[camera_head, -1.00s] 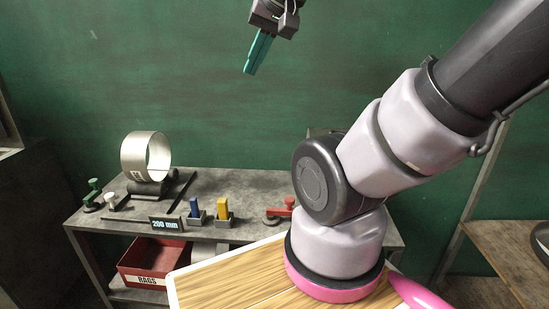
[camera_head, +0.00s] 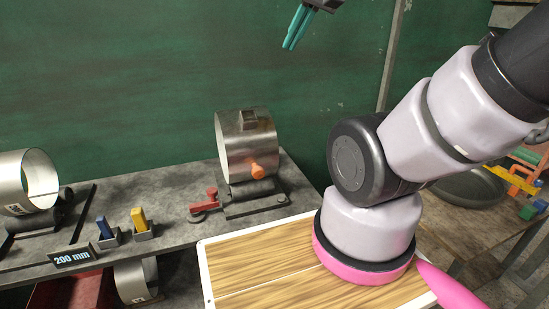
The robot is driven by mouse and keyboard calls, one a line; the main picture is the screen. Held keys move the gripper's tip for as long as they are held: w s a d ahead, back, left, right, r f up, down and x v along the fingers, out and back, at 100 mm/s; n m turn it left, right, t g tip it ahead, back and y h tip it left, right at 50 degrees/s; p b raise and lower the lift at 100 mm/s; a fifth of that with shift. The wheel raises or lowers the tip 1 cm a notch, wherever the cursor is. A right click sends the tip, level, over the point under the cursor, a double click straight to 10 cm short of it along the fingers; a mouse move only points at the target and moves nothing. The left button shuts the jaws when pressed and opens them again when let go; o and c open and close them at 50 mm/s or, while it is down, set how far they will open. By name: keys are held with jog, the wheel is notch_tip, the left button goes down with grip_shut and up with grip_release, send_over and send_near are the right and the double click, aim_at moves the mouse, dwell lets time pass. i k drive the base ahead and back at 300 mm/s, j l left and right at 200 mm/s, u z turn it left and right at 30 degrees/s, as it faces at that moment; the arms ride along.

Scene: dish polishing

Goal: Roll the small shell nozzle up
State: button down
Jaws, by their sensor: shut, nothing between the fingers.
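A metal shell (camera_head: 240,150) lies on its side in a dark cradle (camera_head: 255,200) on the grey bench. An orange nozzle (camera_head: 258,171) sticks out low on its near side, and a dark square fitting sits near its top. Another metal shell (camera_head: 40,175), open end showing, rests in a cradle at the left edge, partly cut off; no nozzle shows on it. I cannot tell surely which shell is the small one. My gripper (camera_head: 291,45), with teal fingers, is high in front of the green wall, above and away from both shells. It is shut and empty.
A red clamp (camera_head: 205,203) stands beside the nozzle shell's cradle. Blue (camera_head: 104,228) and yellow (camera_head: 139,219) blocks sit in holders near a 200 mm sign (camera_head: 73,257). A further shell (camera_head: 136,280) is under the bench. A side table with a dark pan (camera_head: 470,187) is at right.

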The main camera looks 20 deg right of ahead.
aim_at(247, 140)
jog(key=k+j, duration=0.3)
jog(key=j, duration=0.15)
jog(key=k+j, duration=0.55)
jog(key=j, duration=0.3)
jog(key=z, duration=0.05)
